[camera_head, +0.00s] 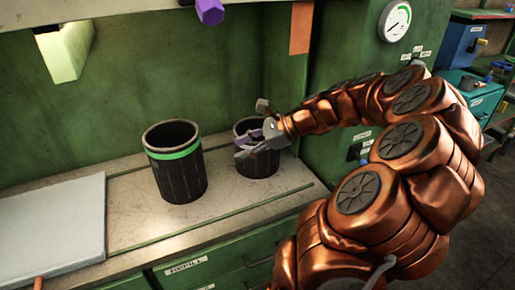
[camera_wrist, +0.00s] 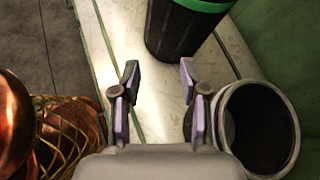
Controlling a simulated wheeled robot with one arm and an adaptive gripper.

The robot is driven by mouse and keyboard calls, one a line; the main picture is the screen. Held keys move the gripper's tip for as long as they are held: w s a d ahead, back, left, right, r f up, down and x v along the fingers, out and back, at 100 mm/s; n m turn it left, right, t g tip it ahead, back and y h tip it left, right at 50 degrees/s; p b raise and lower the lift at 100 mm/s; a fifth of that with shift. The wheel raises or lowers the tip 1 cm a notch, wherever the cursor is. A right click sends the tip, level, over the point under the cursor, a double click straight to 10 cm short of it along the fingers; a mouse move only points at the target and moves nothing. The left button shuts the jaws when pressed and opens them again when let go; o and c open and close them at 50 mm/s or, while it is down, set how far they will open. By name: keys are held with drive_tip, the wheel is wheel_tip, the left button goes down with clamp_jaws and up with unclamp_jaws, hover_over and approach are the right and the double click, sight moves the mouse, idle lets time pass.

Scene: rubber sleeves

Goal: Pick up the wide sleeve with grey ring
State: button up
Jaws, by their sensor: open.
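A dark ribbed sleeve (camera_head: 258,168) stands upright on the bench at the right, partly hidden behind my gripper. In the wrist view the open mouth of this sleeve (camera_wrist: 265,125) shows at lower right, with a greyish rim; I cannot clearly make out its ring. My gripper (camera_head: 252,132) is open and overlaps this sleeve in the head view. In the wrist view my gripper (camera_wrist: 158,82) has bare bench between its fingers; the right finger overlaps the sleeve's left side, and I cannot tell whether they touch.
A second dark sleeve with a green ring (camera_head: 178,163) stands upright to the left; it also shows at the top of the wrist view (camera_wrist: 182,28). A pale flat board (camera_head: 52,228) lies at left on the bench. A green wall (camera_head: 110,105) stands close behind.

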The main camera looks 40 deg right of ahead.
drive_tip(key=s+d+m+t+h, duration=0.25)
drive_tip(key=d+m, duration=0.35)
drive_tip(key=d, duration=0.6)
drive_tip(key=shift+t+y, duration=0.35)
drive_tip(key=shift+t, duration=0.1)
drive_tip(key=shift+d+f+p+x, duration=0.1)
drive_tip(key=shift+f+p+x, duration=0.3)
drive_tip(key=shift+x, duration=1.55)
drive_tip(key=shift+d+f+p+x, duration=0.1)
drive_tip(key=shift+p+x, duration=0.55)
drive_tip(key=shift+x, duration=1.25)
drive_tip(key=shift+d+f+p+x, duration=0.1)
drive_tip(key=shift+f+p+x, duration=0.3)
drive_tip(key=shift+x, duration=1.55)
drive_tip(key=shift+s+r, duration=0.15)
clamp_jaws()
